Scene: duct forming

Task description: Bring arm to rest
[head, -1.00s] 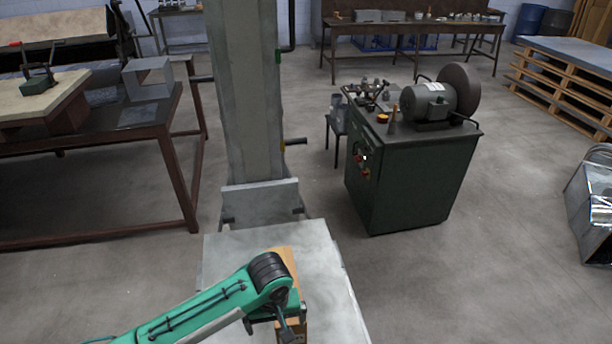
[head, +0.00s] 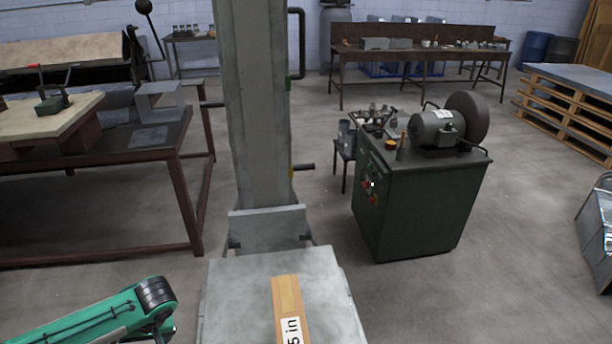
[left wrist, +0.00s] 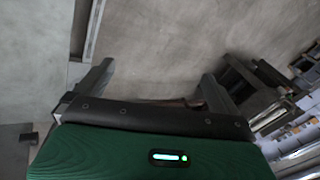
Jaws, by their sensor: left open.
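My left arm (head: 100,318) is green and comes in from the lower left in the head view. My right gripper is in neither view.
A wooden block marked "5 in" (head: 287,305) lies on the grey platform (head: 235,290) before a tall column (head: 252,110). A green grinder cabinet (head: 410,210) stands to the right. A work table (head: 185,190) stands left. Open floor lies between.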

